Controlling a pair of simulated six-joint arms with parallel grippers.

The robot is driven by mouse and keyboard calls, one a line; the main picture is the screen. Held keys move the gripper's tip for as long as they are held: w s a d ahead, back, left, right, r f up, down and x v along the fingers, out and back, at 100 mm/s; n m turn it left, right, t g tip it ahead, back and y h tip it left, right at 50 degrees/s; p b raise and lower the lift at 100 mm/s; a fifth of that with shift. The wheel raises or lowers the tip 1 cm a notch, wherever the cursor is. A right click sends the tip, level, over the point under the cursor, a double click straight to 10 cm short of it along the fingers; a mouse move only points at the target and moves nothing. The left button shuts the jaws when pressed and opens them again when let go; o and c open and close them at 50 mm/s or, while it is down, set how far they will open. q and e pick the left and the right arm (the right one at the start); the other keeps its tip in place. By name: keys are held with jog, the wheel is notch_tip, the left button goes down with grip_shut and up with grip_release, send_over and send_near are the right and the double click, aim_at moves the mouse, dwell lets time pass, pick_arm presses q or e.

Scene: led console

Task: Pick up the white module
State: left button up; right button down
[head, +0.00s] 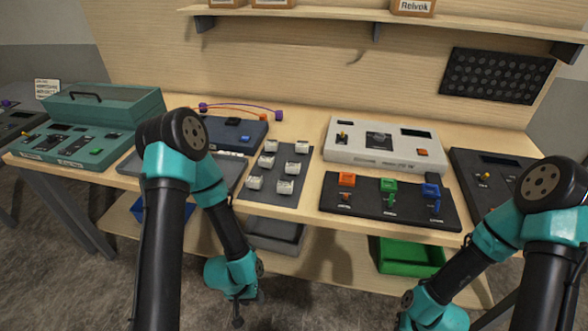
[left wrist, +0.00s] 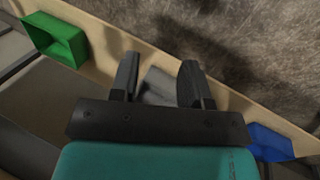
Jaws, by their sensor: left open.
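Several small white modules (head: 286,168) sit in two columns on a dark grey mat (head: 272,196) near the middle of the table in the head view. I cannot tell one of them as the single white module. My left gripper (head: 238,316) hangs low in front of the table, below and well apart from the modules. In the left wrist view the left gripper (left wrist: 158,64) is open, with nothing between its fingers. My right arm comes in from the right; its gripper fingers are not visible past the lower picture edge.
A white console (head: 350,155) and a black panel with orange, green and blue switches (head: 365,207) stand right of the mat. A teal case (head: 100,108) is at left. Green (head: 410,256), grey (head: 272,235) and blue bins sit on the lower shelf.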

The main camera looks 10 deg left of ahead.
pick_arm(q)
jog(key=shift+o, duration=0.4)
jog(key=o, duration=0.5)
